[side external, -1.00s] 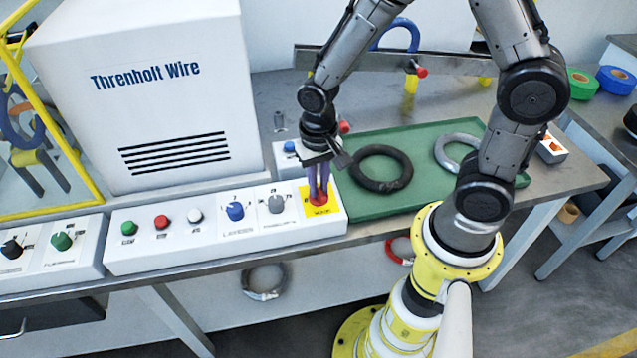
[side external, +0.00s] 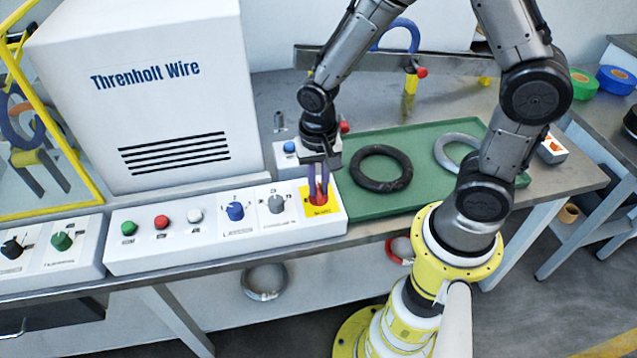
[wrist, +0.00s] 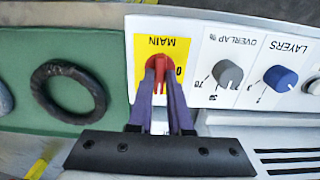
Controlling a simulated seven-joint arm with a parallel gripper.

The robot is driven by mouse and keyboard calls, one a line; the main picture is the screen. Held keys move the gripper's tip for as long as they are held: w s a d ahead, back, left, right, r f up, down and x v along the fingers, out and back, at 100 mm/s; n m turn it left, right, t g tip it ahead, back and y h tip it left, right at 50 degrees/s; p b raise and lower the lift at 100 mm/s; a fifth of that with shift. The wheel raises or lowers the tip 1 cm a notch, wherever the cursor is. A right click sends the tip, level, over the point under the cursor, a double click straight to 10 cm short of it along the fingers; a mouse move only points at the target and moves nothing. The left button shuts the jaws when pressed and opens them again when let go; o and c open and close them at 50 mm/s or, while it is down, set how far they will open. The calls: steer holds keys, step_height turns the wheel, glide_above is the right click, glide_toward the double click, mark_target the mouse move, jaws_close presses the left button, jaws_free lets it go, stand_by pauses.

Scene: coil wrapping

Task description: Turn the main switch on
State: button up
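The main switch is a red rotary handle (side external: 320,193) on a yellow plate (side external: 329,208) at the right end of the white control panel. In the wrist view, the handle (wrist: 160,75) lies along the picture's vertical, on a plate marked MAIN. A "0" shows beside it; any other position mark is hidden by the fingers. My gripper (side external: 318,190) points down over the plate, with its two purple fingers on either side of the handle. In the wrist view my gripper (wrist: 161,85) appears shut on the handle, with red showing between the fingers.
The grey overlap knob (side external: 276,204) and blue layers knob (side external: 236,211) sit left of the switch. A green tray (side external: 420,152) with a black coil (side external: 381,168) and a grey coil (side external: 455,150) lies to the right. The white machine housing (side external: 150,110) stands behind the panel.

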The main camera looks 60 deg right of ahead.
mark_target(319, 189)
steer(key=o, duration=0.4)
step_height(319, 189, up, 14)
stand_by(0.5)
steer(key=s+d+r+t, duration=0.2)
steer(key=s+r+t, duration=0.1)
steer(key=s+r, duration=0.3)
steer(key=s+d+n+t, duration=0.1)
steer(key=s+n+t, duration=0.1)
steer(key=s+n, duration=0.4)
steer(key=n, duration=0.3)
steer(key=shift+s+d+r+t, duration=0.2)
steer(key=shift+s+t, duration=0.05)
steer(key=shift+t, duration=0.05)
